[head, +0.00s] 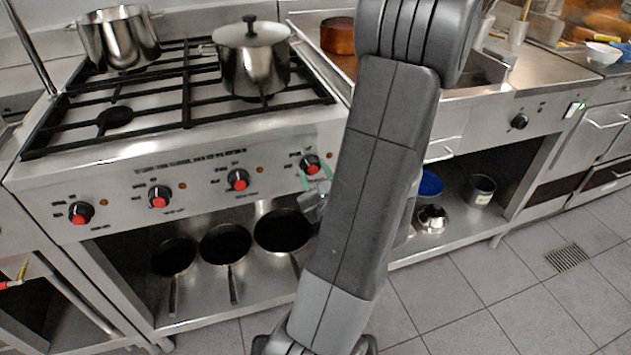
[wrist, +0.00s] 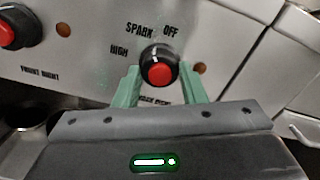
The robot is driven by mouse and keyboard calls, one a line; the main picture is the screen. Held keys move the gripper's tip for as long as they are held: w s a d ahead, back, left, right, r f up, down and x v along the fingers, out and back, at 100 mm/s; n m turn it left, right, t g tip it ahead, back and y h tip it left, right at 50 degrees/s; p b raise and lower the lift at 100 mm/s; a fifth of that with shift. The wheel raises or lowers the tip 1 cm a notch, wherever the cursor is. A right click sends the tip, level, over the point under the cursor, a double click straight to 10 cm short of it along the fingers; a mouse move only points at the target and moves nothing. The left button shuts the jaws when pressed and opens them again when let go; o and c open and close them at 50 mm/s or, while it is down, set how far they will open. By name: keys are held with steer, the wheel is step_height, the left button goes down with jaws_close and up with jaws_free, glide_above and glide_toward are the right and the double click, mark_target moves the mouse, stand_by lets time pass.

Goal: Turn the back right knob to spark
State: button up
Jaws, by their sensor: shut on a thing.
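The back right knob (wrist: 160,68), black with a red centre, is in the middle of the wrist view. It also shows in the head view (head: 310,164), rightmost of the stove knobs. Its white mark points up, between the printed words SPARK and OFF; HIGH is to the left. The label below is partly hidden by my gripper (wrist: 160,82). The green fingers are on the left and right sides of the knob, shut on it. In the head view my gripper is partly hidden behind my arm.
The front right knob (wrist: 14,28) is to the left in the wrist view. A lidded pot (head: 250,70) and an open pot (head: 119,38) stand on the stove. Several pans (head: 226,244) hang or lie below the panel. Tiled floor (head: 470,300) is clear at the right.

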steer(key=shift+n+b, duration=0.45)
steer(key=shift+n, duration=0.25)
steer(key=o, duration=1)
steer(key=shift+s+d, duration=0.1)
